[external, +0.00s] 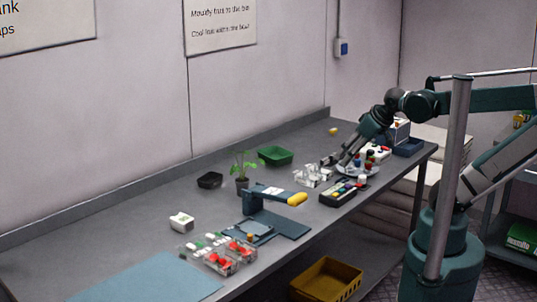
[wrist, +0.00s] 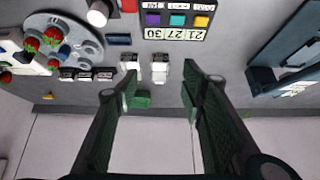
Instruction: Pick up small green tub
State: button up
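The small green tub (external: 275,155) is an open, shallow tub standing on the table near the back wall. In the wrist view a green shape (wrist: 141,100), apparently this tub, shows between the fingers and is partly hidden by the left one. My gripper (external: 345,162) is to the right of the tub in the external view, above the table and apart from it. Its two fingers (wrist: 148,92) are spread wide in the wrist view, with nothing held between them.
Clear boxes (external: 313,178) stand between my gripper and the tub. A round plate with berries (external: 358,170) and a tray of coloured squares (external: 343,192) are close by. A potted plant (external: 242,168) and a black tub (external: 210,180) stand left of the green tub.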

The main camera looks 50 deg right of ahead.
jog(key=shift+o, duration=0.6)
jog(key=o, duration=1.8)
jog(key=shift+o, duration=0.2)
